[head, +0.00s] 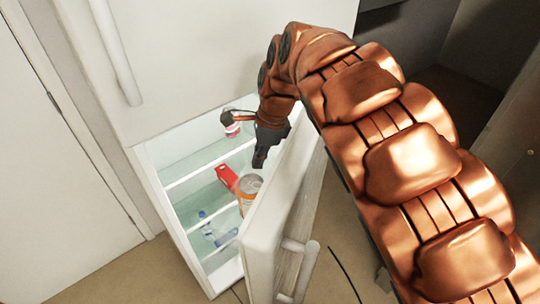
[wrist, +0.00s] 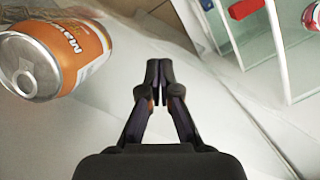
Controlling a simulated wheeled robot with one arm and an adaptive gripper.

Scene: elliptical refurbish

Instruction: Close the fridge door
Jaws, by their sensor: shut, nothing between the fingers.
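The fridge (head: 140,150) has its lower door (head: 285,215) standing open, with shelves showing inside. The door's handle (head: 298,268) is on its outer face, low in the head view. My gripper (head: 260,160) is at the inner side of the door, near its top, between the door and the shelves. In the wrist view my gripper (wrist: 157,70) has its fingertips together and nothing between them. A white surface, seemingly the door's inner side, lies beneath it. Whether it touches the door I cannot tell.
An orange can (wrist: 55,55), also in the head view (head: 250,186), sits by the door's inner side. A red item (head: 226,177), bottles (head: 207,225) and a pink-and-white container (head: 231,127) are inside. The upper door (head: 215,50) is shut. Floor (head: 100,275) is clear at left.

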